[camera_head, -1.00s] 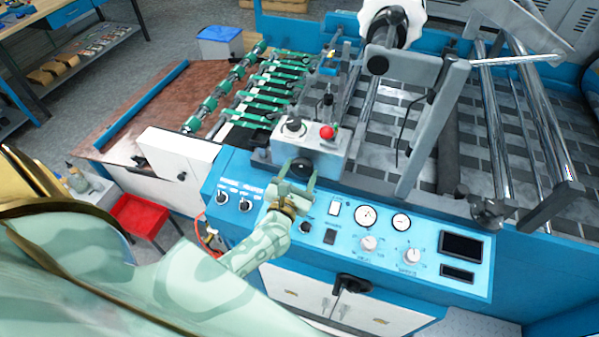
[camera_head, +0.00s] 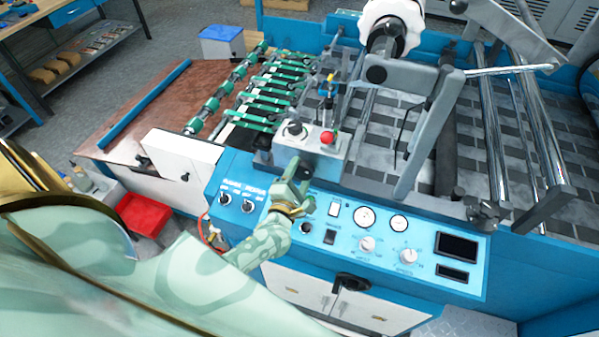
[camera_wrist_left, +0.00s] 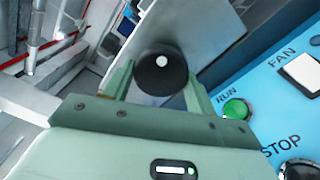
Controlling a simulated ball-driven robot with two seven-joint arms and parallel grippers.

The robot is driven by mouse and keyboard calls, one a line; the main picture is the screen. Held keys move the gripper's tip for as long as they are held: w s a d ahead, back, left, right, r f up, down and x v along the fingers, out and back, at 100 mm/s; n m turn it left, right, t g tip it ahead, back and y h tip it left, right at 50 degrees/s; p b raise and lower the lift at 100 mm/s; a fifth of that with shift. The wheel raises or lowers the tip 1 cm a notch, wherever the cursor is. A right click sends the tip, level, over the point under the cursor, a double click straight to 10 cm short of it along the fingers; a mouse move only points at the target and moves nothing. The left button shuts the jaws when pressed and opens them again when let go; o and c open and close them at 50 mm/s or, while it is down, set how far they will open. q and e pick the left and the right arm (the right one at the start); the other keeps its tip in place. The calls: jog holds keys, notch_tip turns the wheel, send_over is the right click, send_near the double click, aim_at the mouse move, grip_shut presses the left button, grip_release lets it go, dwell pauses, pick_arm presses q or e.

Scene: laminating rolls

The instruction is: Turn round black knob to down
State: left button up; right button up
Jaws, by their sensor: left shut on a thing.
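The round black knob (camera_wrist_left: 152,80) with a pale dot at its centre shows in the left wrist view, on the face of a grey metal box. My left gripper (camera_head: 299,170) is at the front of this box in the head view. In the wrist view its two green fingers stand on either side of the knob, and it is shut on it. The gripper mostly covers the knob in the head view. Which way the knob points cannot be told. My right gripper is not in view.
Below is the blue control panel (camera_head: 290,262) with small knobs, gauges and dark displays. A green RUN button (camera_wrist_left: 236,109) lies close to the right finger. Rollers fill the right side.

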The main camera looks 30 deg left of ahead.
pick_arm(q)
jog(key=m+p, duration=0.1)
jog(key=m, duration=0.2)
jog(key=shift+r+m, duration=0.1)
jog(key=shift+m, duration=0.3)
jog(key=m+p, duration=0.1)
jog(key=m, duration=0.2)
jog(key=m+p, duration=0.1)
jog(key=m, duration=0.6)
jog(key=shift+d+r, duration=0.1)
jog(key=m, duration=0.4)
jog(key=shift+p, duration=0.4)
jog(key=shift+d+m, duration=0.15)
jog(key=shift+m, duration=2.35)
jog(key=o, duration=1)
jog(key=shift+c, duration=0.2)
